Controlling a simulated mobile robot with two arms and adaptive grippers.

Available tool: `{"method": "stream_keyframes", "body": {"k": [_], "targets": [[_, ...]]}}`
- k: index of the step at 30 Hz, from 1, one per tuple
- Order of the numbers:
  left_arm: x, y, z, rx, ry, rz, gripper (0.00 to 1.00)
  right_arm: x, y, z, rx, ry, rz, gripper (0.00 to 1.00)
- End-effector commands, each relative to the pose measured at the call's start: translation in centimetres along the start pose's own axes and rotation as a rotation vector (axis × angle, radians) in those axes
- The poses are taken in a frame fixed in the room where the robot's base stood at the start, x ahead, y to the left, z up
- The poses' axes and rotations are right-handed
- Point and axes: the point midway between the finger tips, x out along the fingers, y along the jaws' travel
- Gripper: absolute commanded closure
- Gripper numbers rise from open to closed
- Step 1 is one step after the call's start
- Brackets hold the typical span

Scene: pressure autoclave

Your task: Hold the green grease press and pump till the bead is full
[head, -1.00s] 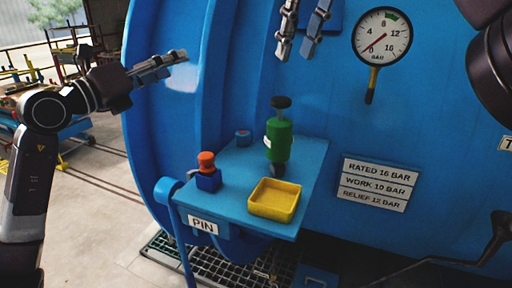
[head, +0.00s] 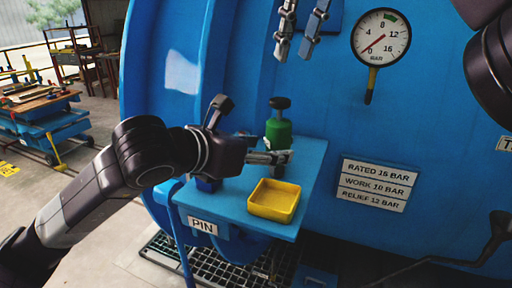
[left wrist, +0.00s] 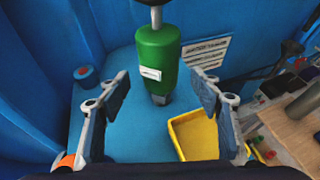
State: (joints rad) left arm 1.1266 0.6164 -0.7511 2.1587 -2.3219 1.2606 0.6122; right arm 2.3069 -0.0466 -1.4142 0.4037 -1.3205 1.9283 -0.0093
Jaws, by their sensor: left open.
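The green grease press (head: 278,132) stands upright on a blue shelf (head: 235,212), its black knob (head: 280,103) on top. In the left wrist view the green body (left wrist: 158,60) with a white label is ahead, between the lines of the fingers. My left gripper (head: 284,157) is open at the press's lower part; the wrist view (left wrist: 162,92) shows the fingers spread, with no contact visible. My right gripper (head: 295,55) hangs higher up, fingers apart and empty, in front of the blue vessel. I cannot make out a grease bead.
A yellow tray (head: 273,217) sits on the shelf in front of the press. A red-topped blue piece (left wrist: 84,74) and an orange cap (left wrist: 65,161) are on the left. A gauge (head: 381,36) and pressure plates (head: 378,183) are on the vessel's wall.

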Motion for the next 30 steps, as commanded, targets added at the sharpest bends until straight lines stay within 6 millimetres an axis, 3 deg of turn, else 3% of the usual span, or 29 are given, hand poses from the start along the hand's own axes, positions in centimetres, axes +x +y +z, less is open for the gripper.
{"method": "stream_keyframes", "body": {"k": [3,9,20,30], "targets": [[1.9,-0.1,0.0,-0.001,0.001,-0.001,0.41,0.0,0.0,0.0,0.0,0.0,0.0,0.71],[3.9,0.0,0.1,0.0,-0.002,-0.001,0.41,0.0,0.0,0.0,0.0,0.0,0.0,0.71],[4.3,0.0,0.1,0.001,-0.002,-0.001,0.42,0.0,0.0,0.0,0.0,0.0,0.0,0.71],[4.3,0.0,0.1,0.0,-0.002,-0.001,0.8,0.0,0.0,0.0,0.0,0.0,0.0,0.71]]}}
